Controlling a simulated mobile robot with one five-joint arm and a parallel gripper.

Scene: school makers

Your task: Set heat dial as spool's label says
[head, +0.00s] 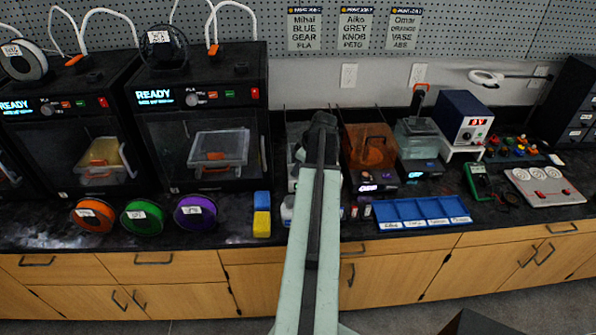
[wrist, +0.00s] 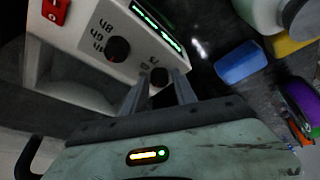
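In the wrist view a pale device (wrist: 88,30) shows a larger black dial (wrist: 117,49) beside printed numbers. A smaller black knob (wrist: 158,77) sits near a lit green display (wrist: 158,22). My gripper (wrist: 160,80) has its two fingers apart, with the smaller knob between or just beyond the tips; contact cannot be told. Labelled spools stand in the head view: orange (head: 91,227), green (head: 142,230) and purple (head: 193,225) on the counter. Their labels are too small to read. My arm hides most of the device there; my gripper's fingers are not discernible.
Two printers (head: 258,130) stand behind the spools. Blue and yellow blocks (head: 262,222) lie left of my arm. A blue divided tray (head: 395,222) and an orange box (head: 352,145) are to its right. A red switch (wrist: 56,10) is on the device's corner.

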